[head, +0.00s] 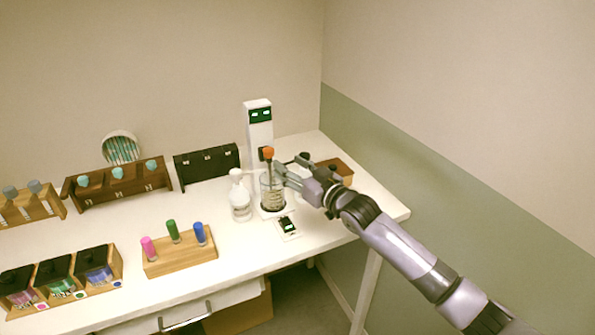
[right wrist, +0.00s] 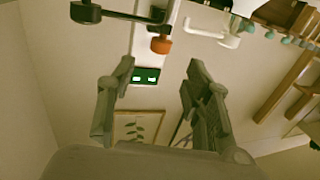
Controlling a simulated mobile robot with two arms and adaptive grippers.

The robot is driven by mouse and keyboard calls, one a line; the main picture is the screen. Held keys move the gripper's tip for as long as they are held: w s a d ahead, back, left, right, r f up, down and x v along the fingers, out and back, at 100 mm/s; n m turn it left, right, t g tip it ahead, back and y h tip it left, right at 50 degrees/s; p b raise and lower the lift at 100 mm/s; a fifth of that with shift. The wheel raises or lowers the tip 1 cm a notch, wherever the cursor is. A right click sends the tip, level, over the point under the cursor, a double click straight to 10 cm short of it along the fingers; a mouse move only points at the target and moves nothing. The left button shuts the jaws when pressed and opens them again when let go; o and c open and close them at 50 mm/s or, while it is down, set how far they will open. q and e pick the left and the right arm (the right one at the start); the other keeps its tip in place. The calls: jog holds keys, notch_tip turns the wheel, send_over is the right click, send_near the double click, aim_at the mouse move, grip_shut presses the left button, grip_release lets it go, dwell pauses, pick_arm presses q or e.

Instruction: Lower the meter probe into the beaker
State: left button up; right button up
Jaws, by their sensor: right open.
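The meter (head: 259,124) is a white upright column with a green display, on the table at the back right. The display also shows in the right wrist view (right wrist: 147,76). The meter probe (head: 268,153) has an orange cap and a dark stem above the glass beaker (head: 272,196); whether its lower end is inside the beaker is unclear. My right gripper (head: 289,164) is open and empty, just right of the probe. In the right wrist view the orange probe cap (right wrist: 161,45) lies ahead of the gap between the open fingers (right wrist: 160,66). My left gripper is out of view.
A white wash bottle (head: 240,199) stands close left of the beaker. A small device with a green display (head: 289,226) lies in front. A wooden rack (head: 180,256) with three coloured tubes is at front left. A brown block (head: 338,172) sits behind my gripper.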

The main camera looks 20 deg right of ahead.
jog(key=shift+v, duration=1.1)
jog(key=shift+c, duration=0.3)
